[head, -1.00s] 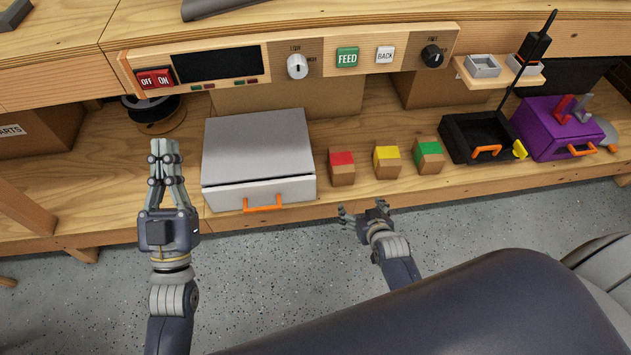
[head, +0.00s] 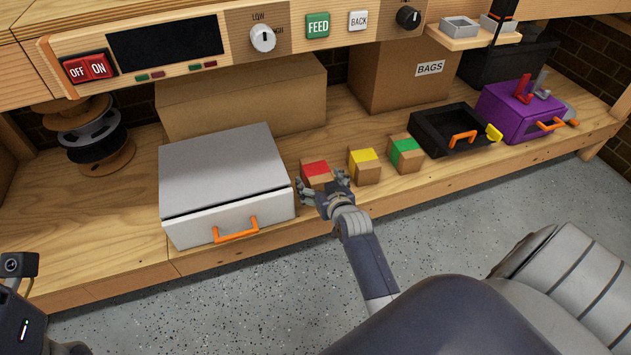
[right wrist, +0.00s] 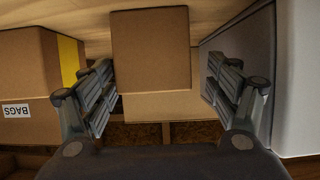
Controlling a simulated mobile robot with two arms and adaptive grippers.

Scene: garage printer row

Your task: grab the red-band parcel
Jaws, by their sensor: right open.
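The red-band parcel (head: 316,172) is a small brown box with a red top band. It stands on the wooden bench, just right of the grey-white drawer box. My right gripper (head: 323,190) is open at the parcel's front and hides its lower part. In the right wrist view the brown parcel (right wrist: 151,50) stands between the spread fingers of the right gripper (right wrist: 165,90), with gaps on both sides. Its red band does not show there. Only a dark part of my left arm shows at the lower left edge of the head view; its fingers are out of view.
The yellow-band parcel (head: 364,166) stands close on the right, then the green-band parcel (head: 405,153). The drawer box (head: 225,180) is close on the left. A black tray (head: 445,130) and a purple box (head: 520,108) stand farther right. Larger cardboard boxes (head: 245,100) stand behind.

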